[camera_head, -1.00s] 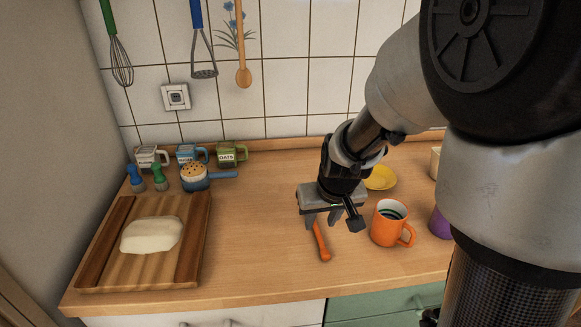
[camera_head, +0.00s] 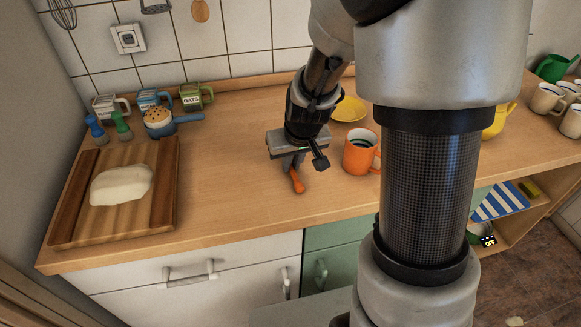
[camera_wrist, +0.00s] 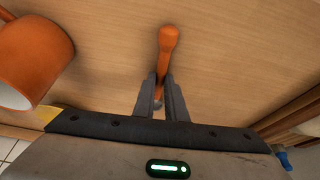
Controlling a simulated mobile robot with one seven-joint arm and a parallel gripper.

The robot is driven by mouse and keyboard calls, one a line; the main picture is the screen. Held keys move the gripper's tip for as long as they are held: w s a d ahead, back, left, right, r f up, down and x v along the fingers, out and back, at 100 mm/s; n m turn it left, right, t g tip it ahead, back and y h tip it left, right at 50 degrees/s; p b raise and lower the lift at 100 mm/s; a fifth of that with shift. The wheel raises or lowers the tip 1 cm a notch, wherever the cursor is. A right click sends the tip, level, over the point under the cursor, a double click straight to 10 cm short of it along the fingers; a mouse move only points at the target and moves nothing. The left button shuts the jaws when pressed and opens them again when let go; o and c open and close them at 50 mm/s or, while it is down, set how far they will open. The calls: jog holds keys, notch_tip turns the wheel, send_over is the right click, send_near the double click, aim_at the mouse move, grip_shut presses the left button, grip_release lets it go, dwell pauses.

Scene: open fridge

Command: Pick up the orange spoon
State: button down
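The orange spoon (camera_head: 296,182) lies on the wooden counter, its orange end sticking out from under my gripper toward the front edge. My gripper (camera_head: 292,168) points down over it. In the wrist view the spoon (camera_wrist: 166,50) runs between the two fingers of my gripper (camera_wrist: 161,82), which are close together on its sides. A small greyish part of the spoon shows between the fingers; the rest is hidden by the gripper body. The spoon appears to be still at counter level.
An orange mug (camera_head: 360,153) stands just right of my gripper, with a yellow plate (camera_head: 349,109) behind. A cutting board (camera_head: 62,205) with dough (camera_head: 121,185) is at left. Counter between board and gripper is clear.

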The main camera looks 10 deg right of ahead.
notch_tip(320, 180, up, 10)
jog(key=p, duration=0.2)
dwell(0.5)
